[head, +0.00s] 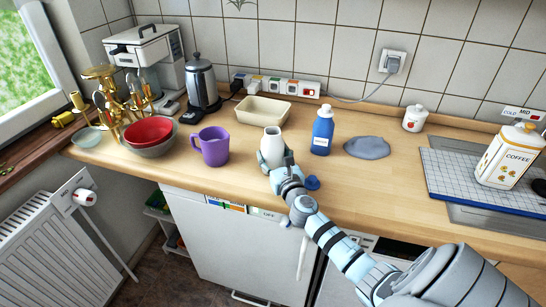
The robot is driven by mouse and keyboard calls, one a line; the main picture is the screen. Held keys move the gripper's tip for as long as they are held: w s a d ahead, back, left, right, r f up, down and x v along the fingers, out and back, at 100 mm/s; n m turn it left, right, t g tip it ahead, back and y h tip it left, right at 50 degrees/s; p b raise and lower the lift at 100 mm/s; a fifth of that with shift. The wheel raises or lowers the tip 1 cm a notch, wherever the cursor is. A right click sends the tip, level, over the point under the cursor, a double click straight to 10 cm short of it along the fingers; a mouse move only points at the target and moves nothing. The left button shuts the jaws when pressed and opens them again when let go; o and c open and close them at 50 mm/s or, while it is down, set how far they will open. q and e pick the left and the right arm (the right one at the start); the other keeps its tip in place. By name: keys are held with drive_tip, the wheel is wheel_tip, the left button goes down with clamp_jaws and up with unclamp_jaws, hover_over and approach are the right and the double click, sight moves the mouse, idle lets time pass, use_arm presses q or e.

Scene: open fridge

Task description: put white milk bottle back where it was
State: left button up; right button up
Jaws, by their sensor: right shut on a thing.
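The white milk bottle (272,146) stands upright at the wooden counter, near its front edge and a little left of the picture's middle. My right gripper (276,164) is shut on the lower part of the bottle from the front. Its fingers hide the bottle's base, so I cannot tell whether it touches the counter. My left gripper is not in view.
A blue bottle (322,131) stands right of the milk bottle, and a small blue object (312,183) lies by my right wrist. A purple mug (212,146) stands left. A beige dish (262,110) is behind. A grey cloth-like patch (367,147) lies right.

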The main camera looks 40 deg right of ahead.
drive_tip(key=o, duration=1.5)
drive_tip(key=shift+f, duration=0.15)
drive_tip(key=shift+r, duration=0.2)
drive_tip(key=shift+s+r+p, duration=0.15)
drive_tip(key=shift+p, duration=0.2)
drive_tip(key=v, duration=1.2)
drive_tip(key=shift+w+a, duration=0.1)
drive_tip(key=shift+w, duration=0.15)
